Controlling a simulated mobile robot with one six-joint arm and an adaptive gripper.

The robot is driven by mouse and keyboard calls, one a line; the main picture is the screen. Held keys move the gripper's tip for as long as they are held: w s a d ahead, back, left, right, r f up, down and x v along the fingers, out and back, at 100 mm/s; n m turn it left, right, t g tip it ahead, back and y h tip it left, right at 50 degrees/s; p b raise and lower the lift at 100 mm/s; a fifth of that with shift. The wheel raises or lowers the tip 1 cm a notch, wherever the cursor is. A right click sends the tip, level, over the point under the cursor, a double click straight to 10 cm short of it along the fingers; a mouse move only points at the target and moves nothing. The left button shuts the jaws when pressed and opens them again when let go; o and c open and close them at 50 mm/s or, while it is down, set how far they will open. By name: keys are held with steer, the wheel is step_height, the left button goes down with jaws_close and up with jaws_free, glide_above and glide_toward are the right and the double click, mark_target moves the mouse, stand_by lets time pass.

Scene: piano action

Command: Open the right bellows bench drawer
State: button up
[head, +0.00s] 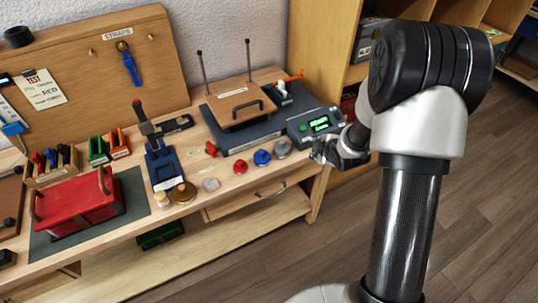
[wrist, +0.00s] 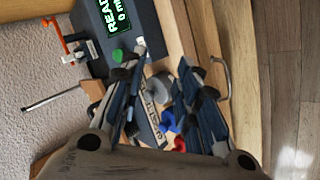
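The right bellows bench drawer (head: 238,203) has a light wood front under the bench top and looks shut, flush with the bench in the head view. Its metal bar handle (head: 270,191) is on the front. The handle also shows in the wrist view (wrist: 227,78), just right of the right finger and apart from it. My gripper (head: 325,151) is at the bench's right end, above and to the right of the handle. In the wrist view my gripper (wrist: 165,65) has its fingers apart with nothing held between them.
Red (head: 240,167), blue (head: 261,158) and grey (head: 282,149) knobbed pieces stand near the bench's front edge. A device with a green display (head: 320,124) sits beside my gripper. A lower shelf (head: 215,240) runs below the drawer. The floor (head: 490,200) to the right is clear.

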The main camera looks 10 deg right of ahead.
step_height(320, 180, down, 8)
steer(key=n+y+p, duration=0.1)
steer(key=n, duration=0.2)
steer(key=n+t+y+p, duration=0.2)
steer(key=n+t+y, duration=0.2)
steer(key=n+t, duration=0.1)
glide_toward(276, 194)
steer(key=shift+m, duration=0.3)
steer(key=b+x, duration=0.4)
steer(key=x, duration=0.6)
steer(key=shift+w+f+b, duration=0.2)
steer(key=shift+f+b, duration=0.05)
steer(key=shift+b, duration=0.1)
steer(key=shift+c, duration=0.2)
jaws_close()
